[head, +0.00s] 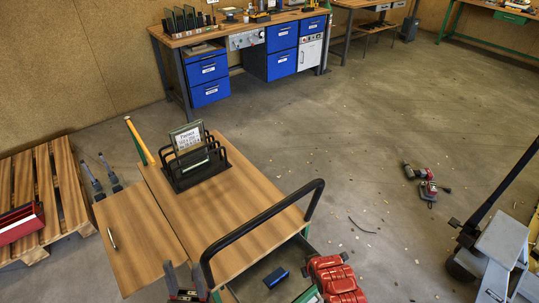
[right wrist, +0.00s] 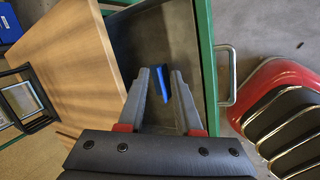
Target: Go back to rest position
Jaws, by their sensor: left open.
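My left gripper (head: 186,280) is at the bottom of the head view by the near edge of the wooden cart top (head: 225,205). Its dark fingers are apart with nothing between them. My right gripper (right wrist: 163,78) shows in the right wrist view with its grey fingers apart and empty. It is over or near a green-edged tray; the height is unclear. A glass frame (head: 187,136) with printed text stands in a black rack (head: 200,174) at the far end of the cart. The rack also shows at the left of the right wrist view (right wrist: 25,101).
A blue object (head: 276,277) lies in the tray, beyond my right fingers. A black handle (head: 262,231) arches over the cart. Red objects (head: 336,280) stand beside it. A pen-like item (head: 112,238) lies on the left board. The floor to the right is mostly open.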

